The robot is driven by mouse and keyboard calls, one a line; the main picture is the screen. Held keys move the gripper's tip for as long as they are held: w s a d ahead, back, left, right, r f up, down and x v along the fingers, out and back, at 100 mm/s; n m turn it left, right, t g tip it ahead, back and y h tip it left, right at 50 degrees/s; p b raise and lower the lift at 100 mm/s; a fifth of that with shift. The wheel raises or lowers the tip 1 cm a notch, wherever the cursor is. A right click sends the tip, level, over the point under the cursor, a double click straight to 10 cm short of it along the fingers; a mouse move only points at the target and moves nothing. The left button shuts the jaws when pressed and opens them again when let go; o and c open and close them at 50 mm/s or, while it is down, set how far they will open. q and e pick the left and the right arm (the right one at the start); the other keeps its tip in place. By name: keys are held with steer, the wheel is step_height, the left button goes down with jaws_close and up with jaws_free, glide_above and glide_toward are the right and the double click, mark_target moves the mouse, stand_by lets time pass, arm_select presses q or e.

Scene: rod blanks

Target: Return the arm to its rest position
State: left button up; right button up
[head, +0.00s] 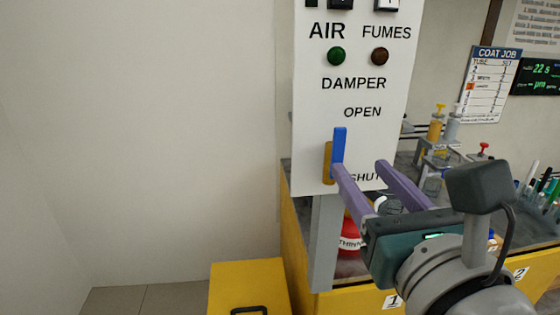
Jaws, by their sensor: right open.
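My right gripper (366,182) reaches in from the lower right with its two purple fingers spread apart and nothing held between them. The tip of its left finger is close to a blue and yellow damper handle (339,150) on a white panel (310,100). I cannot tell whether finger and handle touch. The handle stands near the panel's lower part, left of the partly covered word SHUT and below OPEN. My left gripper is not in the head view.
A green lamp (337,56) and a dark brown lamp (379,56) sit on the panel. Behind my right arm, a yellow-fronted bench (293,222) holds bottles and a red thinner can (350,238). A yellow box (238,284) stands lower left. The left side is bare wall and floor.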

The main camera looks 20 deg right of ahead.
stand_by(0.4)
steer(key=s+d+f+m+g+h, duration=0.2)
steer(key=s+d+f+m+g, duration=0.45)
steer(key=m, duration=1.15)
steer(key=s+a+f+m+g+y, duration=0.2)
steer(key=s+a+m+g+y, duration=0.15)
steer(key=s+m, duration=0.25)
steer(key=s+a+f+m+g+y, duration=0.25)
steer(key=s+a+m+g, duration=0.2)
steer(key=m, duration=0.25)
steer(key=w+r+p+v, duration=0.1)
steer(key=w+p+v, duration=0.2)
steer(key=p+v, duration=1.2)
steer(key=w+a+r+p+v, duration=0.1)
steer(key=w+p+v, duration=0.2)
steer(key=p+v, duration=1.3)
steer(key=shift+w+r+p, duration=0.15)
steer(key=shift+w+p, duration=0.2)
steer(key=shift+p, duration=0.25)
steer(key=shift+t, duration=0.25)
